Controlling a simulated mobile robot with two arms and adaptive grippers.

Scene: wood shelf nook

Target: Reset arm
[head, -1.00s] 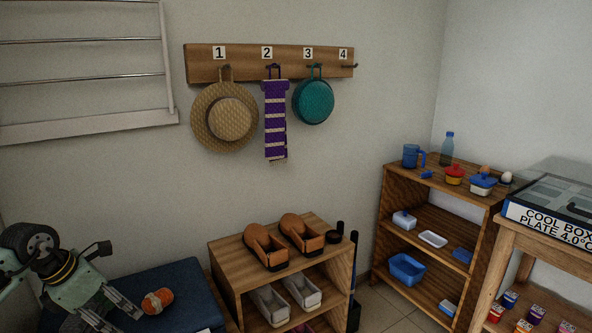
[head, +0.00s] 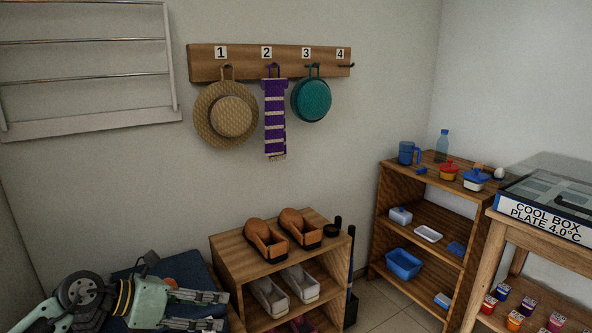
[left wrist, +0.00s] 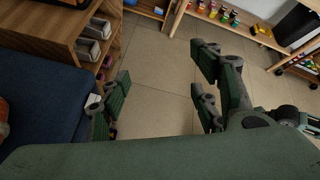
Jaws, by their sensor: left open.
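My left gripper (head: 224,311) is at the lower left of the head view, pointing right over the dark blue cushioned bench (head: 190,268). Its two fingers are apart. In the left wrist view my left gripper (left wrist: 160,72) is also open, with only bare floor showing between its fingers. My right gripper does not show in the head view.
An orange item (head: 171,282) on the bench is mostly hidden by my gripper. A shoe rack (head: 228,247) stands to the right of it. Farther right are a wooden shelf (head: 392,190) and a cool box (head: 545,218) on a table. Tiled floor (left wrist: 155,60) is clear.

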